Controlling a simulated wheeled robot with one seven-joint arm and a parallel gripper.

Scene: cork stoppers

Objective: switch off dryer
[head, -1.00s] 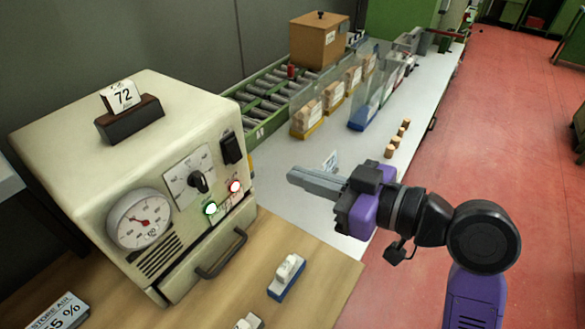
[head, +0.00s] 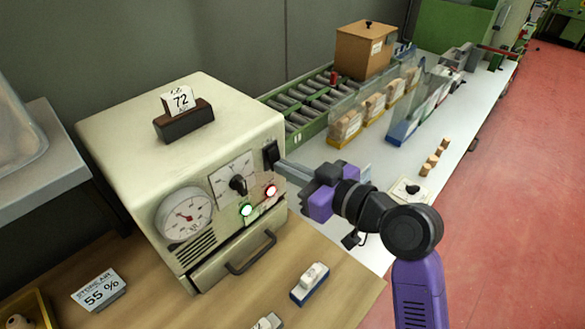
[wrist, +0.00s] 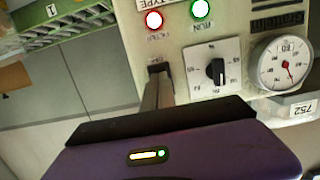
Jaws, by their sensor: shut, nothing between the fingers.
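The cream dryer (head: 190,120) stands on the wooden bench at the left in the head view. Its black rocker switch (head: 270,153) is at the upper right of the front panel. My gripper (head: 281,166) is shut and empty, its fingertips at the switch; I cannot tell whether they touch it. In the wrist view the panel is upside down, and the fingers (wrist: 158,84) reach up to the switch (wrist: 160,68), partly covering it. The green lamp (head: 246,210) and red lamp (head: 270,191) both look bright. The black dial knob (head: 238,184) is left of the switch.
A round gauge (head: 184,215) and a drawer handle (head: 251,254) are on the dryer front. A dark block with a 72 card (head: 181,99) sits on top. A blue-and-white object (head: 310,283) lies on the bench.

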